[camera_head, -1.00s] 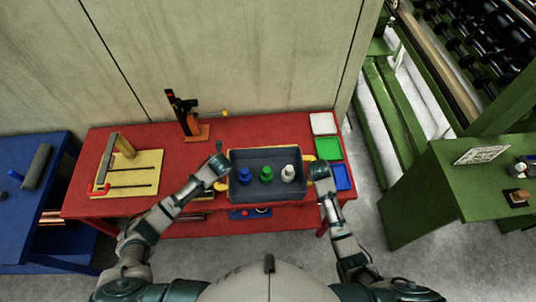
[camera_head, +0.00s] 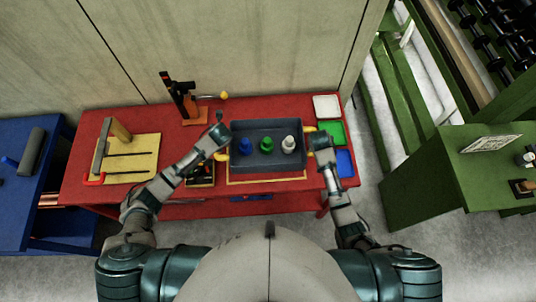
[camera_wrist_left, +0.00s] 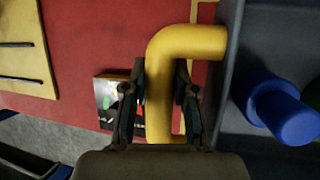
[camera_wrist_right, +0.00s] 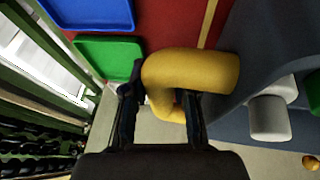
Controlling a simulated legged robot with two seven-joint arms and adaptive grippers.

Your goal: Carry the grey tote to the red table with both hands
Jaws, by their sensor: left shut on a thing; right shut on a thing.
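The grey tote (camera_head: 268,172) is at the red table (camera_head: 240,112), over its front middle part. My left gripper (camera_head: 222,150) is shut on the tote's left yellow handle (camera_wrist_left: 160,85). My right gripper (camera_head: 314,148) is shut on the right yellow handle (camera_wrist_right: 190,72). A yellow outline (camera_head: 268,181) shows on the table along the tote's front edge. I cannot tell whether the tote touches the table.
White (camera_head: 326,106), green (camera_head: 337,132) and blue (camera_head: 345,163) trays lie at the table's right end. A yellow board (camera_head: 135,160) lies at left, a clamp-like tool (camera_head: 185,100) stands behind. A small dark box (camera_head: 201,176) lies left of the tote. A green bench (camera_head: 430,170) stands right.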

